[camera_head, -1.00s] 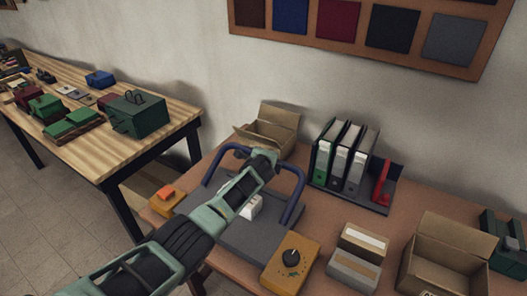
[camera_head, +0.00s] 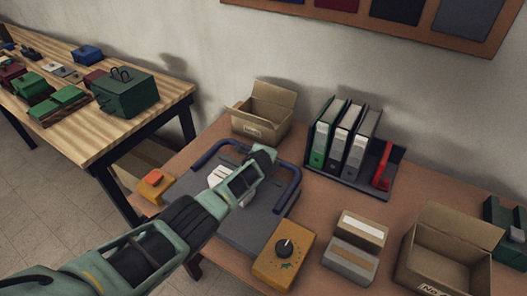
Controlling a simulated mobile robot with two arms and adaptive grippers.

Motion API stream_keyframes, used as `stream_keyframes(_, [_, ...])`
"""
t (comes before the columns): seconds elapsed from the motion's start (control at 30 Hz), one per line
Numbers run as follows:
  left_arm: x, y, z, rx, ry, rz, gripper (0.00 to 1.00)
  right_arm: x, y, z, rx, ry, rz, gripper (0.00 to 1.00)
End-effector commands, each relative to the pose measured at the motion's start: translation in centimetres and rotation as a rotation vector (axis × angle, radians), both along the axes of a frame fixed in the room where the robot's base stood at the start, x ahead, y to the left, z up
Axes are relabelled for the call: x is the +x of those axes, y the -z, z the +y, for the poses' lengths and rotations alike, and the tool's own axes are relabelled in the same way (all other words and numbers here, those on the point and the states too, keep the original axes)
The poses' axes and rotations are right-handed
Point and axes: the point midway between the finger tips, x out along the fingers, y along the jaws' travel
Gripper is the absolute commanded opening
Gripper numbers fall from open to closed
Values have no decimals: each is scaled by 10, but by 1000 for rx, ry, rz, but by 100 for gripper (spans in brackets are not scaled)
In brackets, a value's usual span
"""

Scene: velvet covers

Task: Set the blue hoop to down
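The blue hoop (camera_head: 289,174) is mounted on a flat grey base plate (camera_head: 258,237) on the brown table. It leans low toward the back of the plate, its side bars close to the plate. My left arm crosses over the plate from the lower left. Its gripper (camera_head: 263,157) is at the middle of the hoop's far crossbar and covers that part of it. I cannot see whether the fingers are closed around the bar. A white piece (camera_head: 217,175) on the plate is partly hidden by my arm. My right gripper is not in view.
Behind are an open carton (camera_head: 262,113) and several binders (camera_head: 343,140). Small boxes (camera_head: 352,260) stand to the right.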

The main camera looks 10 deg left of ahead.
Motion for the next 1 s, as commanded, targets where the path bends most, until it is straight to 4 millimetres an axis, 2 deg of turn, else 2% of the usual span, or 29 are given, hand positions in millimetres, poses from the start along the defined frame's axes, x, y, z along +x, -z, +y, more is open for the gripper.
stream_keyframes(0.03, [-7, 11, 4, -1, -13, 21, 0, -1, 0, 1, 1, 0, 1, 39])
stream_keyframes(0.33, [-7, 11, 4, 0, -14, 21, 0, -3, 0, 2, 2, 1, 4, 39])
stream_keyframes(0.37, [-7, 11, 5, 0, -14, 21, 19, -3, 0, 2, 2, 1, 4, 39])
stream_keyframes(0.6, [-6, 10, 5, 3, -12, 19, 39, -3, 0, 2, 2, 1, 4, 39])
stream_keyframes(1.0, [-5, 8, 4, 5, -9, 14, 39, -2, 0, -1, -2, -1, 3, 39])
